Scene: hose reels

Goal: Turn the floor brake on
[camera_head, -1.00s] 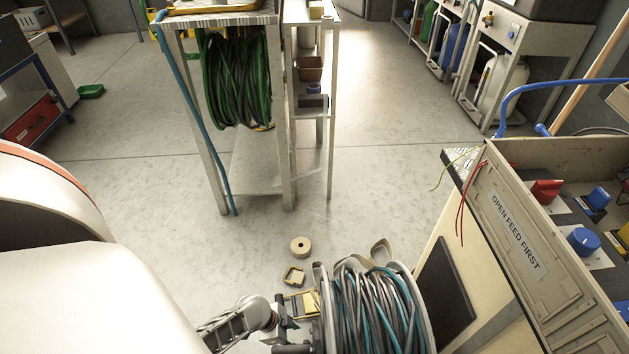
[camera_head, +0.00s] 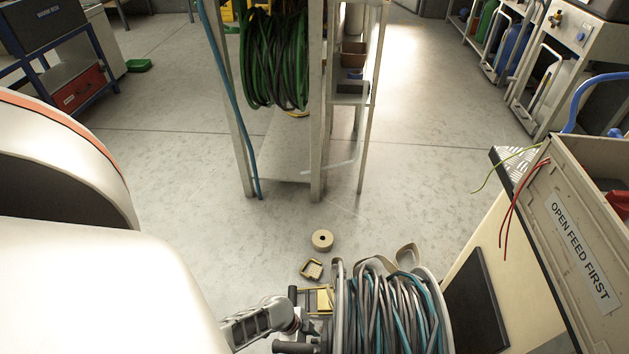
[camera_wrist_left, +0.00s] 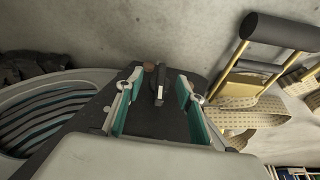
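A hose reel (camera_head: 392,315) with grey and teal hose stands at the bottom of the head view; part of it shows at the left of the wrist view (camera_wrist_left: 50,118). My left gripper (camera_wrist_left: 157,88) has its two green-padded fingers spread apart. A small dark lever (camera_wrist_left: 160,86) with a pale end shows in the gap between them, above a dark plate (camera_wrist_left: 158,126). I cannot tell whether this lever is the floor brake, or whether the fingers touch it. In the head view, a jointed grey arm part reaches the reel's left side; the fingertips are not clear there. My right gripper is not in view.
A brass-coloured frame with a black grip (camera_wrist_left: 283,32) and a patterned strap (camera_wrist_left: 245,117) lie right of the fingers. A tape roll (camera_head: 322,240) and small tray (camera_head: 312,269) lie on the floor.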

